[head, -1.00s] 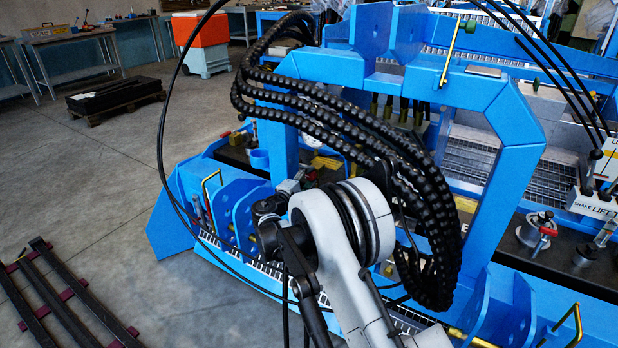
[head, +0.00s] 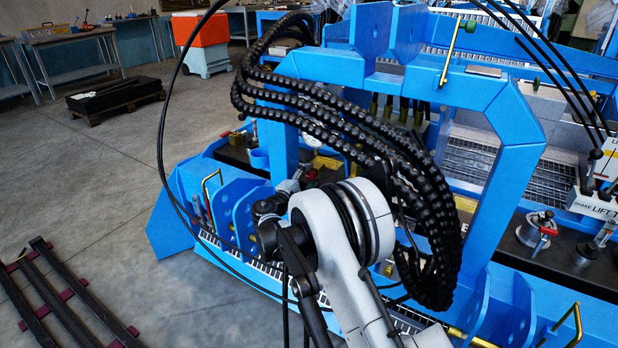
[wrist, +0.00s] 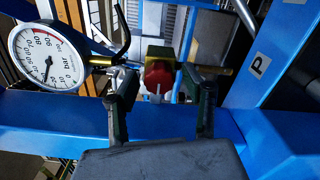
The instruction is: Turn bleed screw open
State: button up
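In the wrist view, a red round knob with a pale pointer (wrist: 158,77) sits in front of a yellow-green body. I take it to be the bleed screw, but cannot be sure. My gripper (wrist: 158,88) has its two dark fingers apart, one on each side of the knob. A gap seems to show between each finger and the knob, and I see no clear contact. A round white pressure gauge marked bar (wrist: 48,57) is left of the knob. In the head view my own arm and the hoses hide the knob and the fingertips.
A blue beam (wrist: 60,122) runs across the wrist view below the knob, and a blue post marked P (wrist: 240,88) stands to the right. In the head view a blue frame (head: 500,105) and black hoses (head: 330,125) crowd my arm. Open floor (head: 100,190) lies left.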

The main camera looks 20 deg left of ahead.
jog(key=s+a, duration=0.2)
jog(key=s, duration=0.9)
jog(key=shift+s+a, duration=0.15)
jog(key=shift+s, duration=0.25)
